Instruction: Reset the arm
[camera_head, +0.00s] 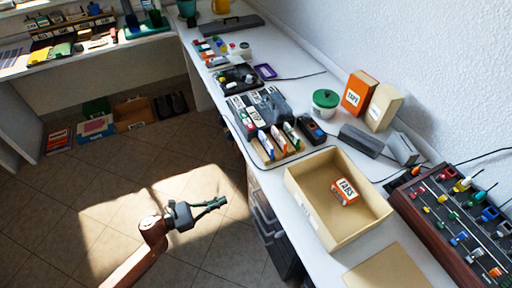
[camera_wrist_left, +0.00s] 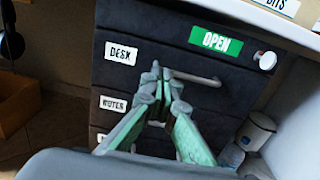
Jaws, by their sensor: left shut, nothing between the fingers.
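My left gripper (camera_head: 216,204) is shut and empty. In the head view it hangs in the air over the tiled floor, left of the long white desk (camera_head: 300,157). Its brown arm comes in from the bottom left. In the left wrist view the closed green fingers (camera_wrist_left: 163,85) point toward a dark drawer unit (camera_wrist_left: 130,75) with labels "DESK" and "NOTES" and a green "OPEN" sign. The fingertips appear in front of the top drawer's handle (camera_wrist_left: 200,79); I cannot tell whether they touch it. My right gripper is not in view.
On the desk stand an open tan box (camera_head: 299,187) holding a small orange-and-white pack (camera_head: 344,191), an orange box (camera_head: 359,92), a green-lidded tub (camera_head: 325,103) and a rack of coloured knobs (camera_head: 470,222). Drawers (camera_head: 268,222) line the desk's near side. The floor around my left arm is clear.

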